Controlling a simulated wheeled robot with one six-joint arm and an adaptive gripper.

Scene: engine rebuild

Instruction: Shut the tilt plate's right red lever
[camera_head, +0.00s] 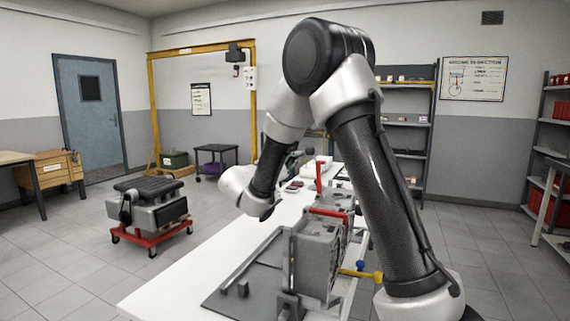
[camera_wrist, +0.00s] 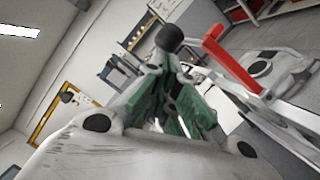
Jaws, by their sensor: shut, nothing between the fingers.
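In the head view one red lever (camera_head: 319,177) stands upright on the far part of the fixture on the bench. A second red lever (camera_head: 330,212) lies nearly flat across the top of the nearer grey block (camera_head: 316,258). I cannot tell for sure which is the tilt plate's right one. In the wrist view a red lever (camera_wrist: 228,58) rises from a pale bracket, to the right of my gripper (camera_wrist: 172,68) and apart from it. My gripper is shut and empty, with green-sided fingers. In the head view it is mostly hidden behind my arm.
A white bench (camera_head: 185,290) runs away from me, with a dark plate (camera_head: 238,285) at its near end. A yellow knob (camera_head: 377,276) and a blue knob (camera_head: 362,265) stick out on the fixture's right side. An engine on a red dolly (camera_head: 150,237) stands left.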

